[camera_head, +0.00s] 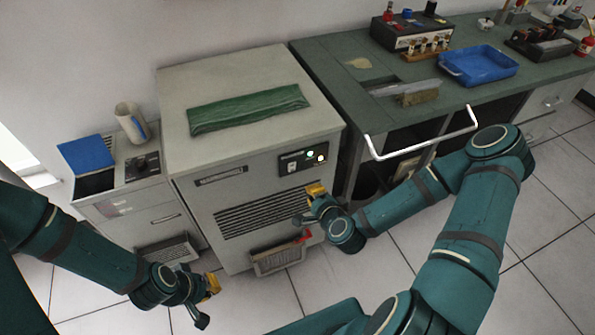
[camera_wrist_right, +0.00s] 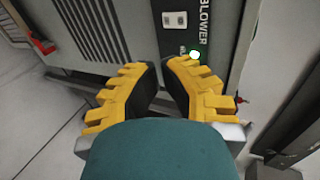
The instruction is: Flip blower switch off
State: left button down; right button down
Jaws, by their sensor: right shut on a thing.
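The grey cabinet (camera_head: 260,190) carries a black control panel (camera_head: 303,158) with a pale switch and small lit lamps. My right gripper (camera_head: 315,191) is just below the panel in the head view. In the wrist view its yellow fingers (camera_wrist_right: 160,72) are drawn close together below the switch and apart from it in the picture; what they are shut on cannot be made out. My left gripper (camera_head: 207,301) is low at the left, fingers apart, empty.
A smaller unit (camera_head: 125,200) stands left; a green bench (camera_head: 345,80) with a white rail (camera_head: 425,145) and blue tray (camera_head: 478,66) stands right.

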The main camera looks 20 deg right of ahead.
jog(key=b, duration=0.1)
send_near(295, 166)
notch_tip(295, 166, down, 4)
jog(key=w, duration=0.5)
jog(key=shift+w+b, duration=0.25)
jog(key=shift+b, duration=0.15)
jog(key=shift+w+r, duration=0.1)
jog(key=shift+w, duration=0.45)
jog(key=shift+w+a+r, duration=0.1)
jog(key=shift+w+r, duration=0.2)
jog(key=shift+w, duration=0.15)
jog(key=shift+f, duration=0.15)
jog(key=shift+s, duration=0.1)
